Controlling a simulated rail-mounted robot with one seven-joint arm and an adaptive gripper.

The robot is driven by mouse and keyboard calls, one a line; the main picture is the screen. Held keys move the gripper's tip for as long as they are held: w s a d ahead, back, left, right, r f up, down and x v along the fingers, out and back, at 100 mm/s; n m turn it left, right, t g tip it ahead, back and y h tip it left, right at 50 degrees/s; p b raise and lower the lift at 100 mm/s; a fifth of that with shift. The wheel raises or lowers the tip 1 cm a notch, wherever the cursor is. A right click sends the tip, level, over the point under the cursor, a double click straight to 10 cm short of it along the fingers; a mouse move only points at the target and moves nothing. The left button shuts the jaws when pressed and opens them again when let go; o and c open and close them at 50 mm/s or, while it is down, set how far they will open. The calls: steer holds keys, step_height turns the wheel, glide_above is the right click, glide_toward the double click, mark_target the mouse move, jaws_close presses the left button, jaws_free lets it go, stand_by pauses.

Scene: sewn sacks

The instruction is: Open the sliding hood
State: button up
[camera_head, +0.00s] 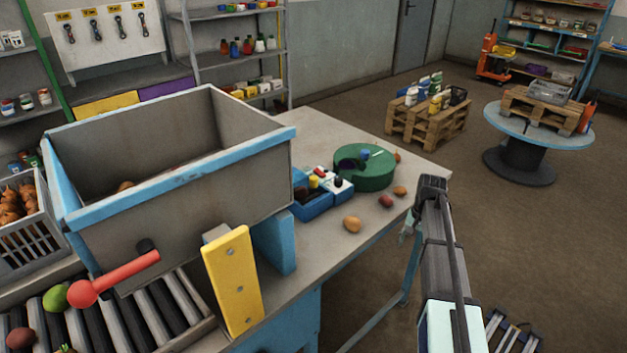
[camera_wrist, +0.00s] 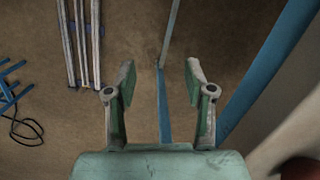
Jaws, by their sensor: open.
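No part is clearly recognisable as a sliding hood. A large grey open-topped box (camera_head: 185,205) with a blue rim stands at the left of the head view. A red-knobbed lever (camera_head: 112,278) and an upright yellow plate (camera_head: 233,280) are on its near side. My gripper (camera_wrist: 160,76) is open and empty in the wrist view, with floor and blue table legs beyond its fingers. In the head view my arm is right of the table, well apart from the box. The fingers are hardly distinguishable there.
The grey table (camera_head: 330,235) holds a round green container (camera_head: 375,172), a blue tray (camera_head: 314,206) and several loose potato-like items. Rollers (camera_head: 150,325) run below the box. A crate (camera_head: 22,235) stands left.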

steer(key=w+d+r, duration=0.2)
steer(key=w+r, duration=0.2)
steer(key=r, duration=0.5)
step_height(320, 180, up, 28)
steer(key=m+t+h+p, duration=0.1)
steer(key=m, duration=0.2)
glide_above(313, 177)
step_height(313, 177, down, 18)
steer(key=p, duration=0.4)
steer(key=shift+s+r, duration=0.1)
steer(key=shift+r, duration=0.15)
jaws_close()
